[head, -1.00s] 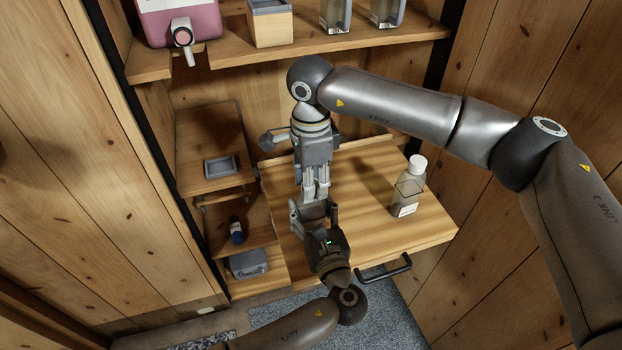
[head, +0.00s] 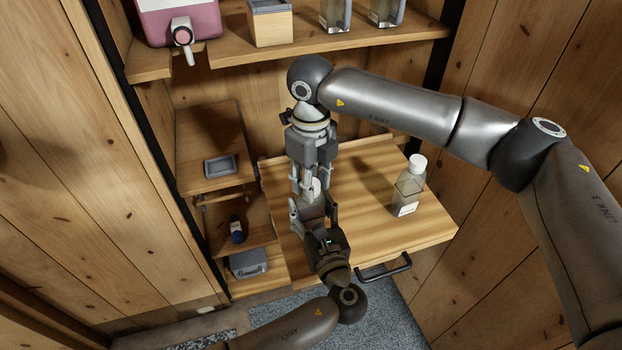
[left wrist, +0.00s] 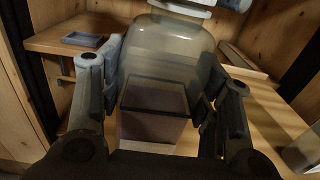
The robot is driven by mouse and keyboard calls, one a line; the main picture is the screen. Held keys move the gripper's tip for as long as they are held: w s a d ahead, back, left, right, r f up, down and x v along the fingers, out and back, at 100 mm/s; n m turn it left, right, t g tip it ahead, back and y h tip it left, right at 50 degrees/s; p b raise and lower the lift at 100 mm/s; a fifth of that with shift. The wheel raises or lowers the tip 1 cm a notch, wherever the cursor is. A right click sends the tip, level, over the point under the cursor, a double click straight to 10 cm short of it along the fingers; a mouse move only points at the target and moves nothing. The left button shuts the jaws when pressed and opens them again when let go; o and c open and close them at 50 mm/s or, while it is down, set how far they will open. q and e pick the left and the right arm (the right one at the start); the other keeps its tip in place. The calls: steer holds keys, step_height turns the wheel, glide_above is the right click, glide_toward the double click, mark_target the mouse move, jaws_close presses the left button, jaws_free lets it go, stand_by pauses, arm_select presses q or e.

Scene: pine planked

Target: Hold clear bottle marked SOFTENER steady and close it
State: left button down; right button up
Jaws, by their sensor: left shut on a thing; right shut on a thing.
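A clear bottle (head: 312,208) with dark liquid low inside stands upright at the left part of the pull-out board; it fills the left wrist view (left wrist: 165,62). No marking on it is readable. My left gripper (head: 314,214) is shut on the bottle's body, a finger on each side. A white cap (head: 314,186) is on top at the neck, its lower part showing in the left wrist view (left wrist: 180,8). My right gripper (head: 309,188) points down from above and is shut on the cap. I cannot tell how tightly the cap sits.
Another clear bottle (head: 408,190) with a white cap and label stands at the right of the wooden board (head: 365,220). A small grey tray (head: 220,166) lies on the left shelf, with a dark bottle (head: 237,229) below. A shelf with containers (head: 270,22) spans the back.

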steer(key=o, duration=1.2)
step_height(320, 180, up, 12)
arm_select(q)
steer(key=shift+c, duration=2)
jaws_free()
steer(key=shift+s, duration=0.1)
steer(key=v, duration=1.2)
